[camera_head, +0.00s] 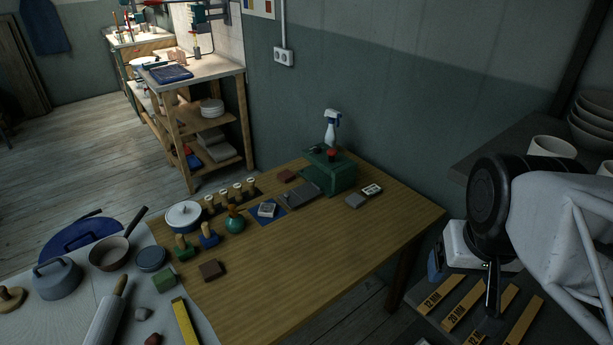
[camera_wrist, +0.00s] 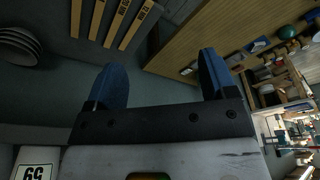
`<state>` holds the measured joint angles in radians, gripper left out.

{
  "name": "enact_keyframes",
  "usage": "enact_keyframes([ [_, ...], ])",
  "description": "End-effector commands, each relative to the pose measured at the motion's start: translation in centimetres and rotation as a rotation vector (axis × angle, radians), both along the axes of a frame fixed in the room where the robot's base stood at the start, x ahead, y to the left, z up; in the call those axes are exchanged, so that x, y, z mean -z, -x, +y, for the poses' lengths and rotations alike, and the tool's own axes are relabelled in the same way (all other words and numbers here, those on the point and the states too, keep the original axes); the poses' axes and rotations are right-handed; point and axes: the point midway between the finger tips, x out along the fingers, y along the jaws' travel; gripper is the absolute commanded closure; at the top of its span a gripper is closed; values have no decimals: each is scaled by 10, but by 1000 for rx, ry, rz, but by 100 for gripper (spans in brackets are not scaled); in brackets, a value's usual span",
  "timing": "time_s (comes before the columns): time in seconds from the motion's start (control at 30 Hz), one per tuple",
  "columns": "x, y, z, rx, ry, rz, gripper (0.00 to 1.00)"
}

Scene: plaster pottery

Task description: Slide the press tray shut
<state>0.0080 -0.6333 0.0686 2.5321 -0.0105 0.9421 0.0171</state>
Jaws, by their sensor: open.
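The green press (camera_head: 328,172) stands near the back of the wooden table, with a dark red knob on top. A flat grey tray (camera_head: 301,194) sticks out from its left front side, so it looks pulled out. My gripper (camera_wrist: 160,66) shows two blue fingers spread apart with nothing between them. In the head view my arm hangs at the right, off the table's right edge and well away from the press and tray. The fingers are mostly hidden there. The press is not clearly seen in the wrist view.
A blue mat (camera_head: 266,214) with a small block and a teal round vase (camera_head: 234,221) lie left of the tray. A spray bottle (camera_head: 331,130) stands behind the press. The table's front right is clear. Shelves with bowls (camera_head: 590,121) flank my arm.

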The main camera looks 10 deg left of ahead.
Motion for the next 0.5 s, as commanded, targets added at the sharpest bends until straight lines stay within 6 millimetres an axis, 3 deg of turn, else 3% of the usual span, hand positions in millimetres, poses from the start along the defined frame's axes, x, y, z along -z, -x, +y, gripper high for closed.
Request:
enact_keyframes([
  [0.03,0,-1,0,-2,0,0,30],
  [0.27,-5,-14,3,-38,12,7,65],
  [0.5,-16,-53,12,-145,45,31,100],
])
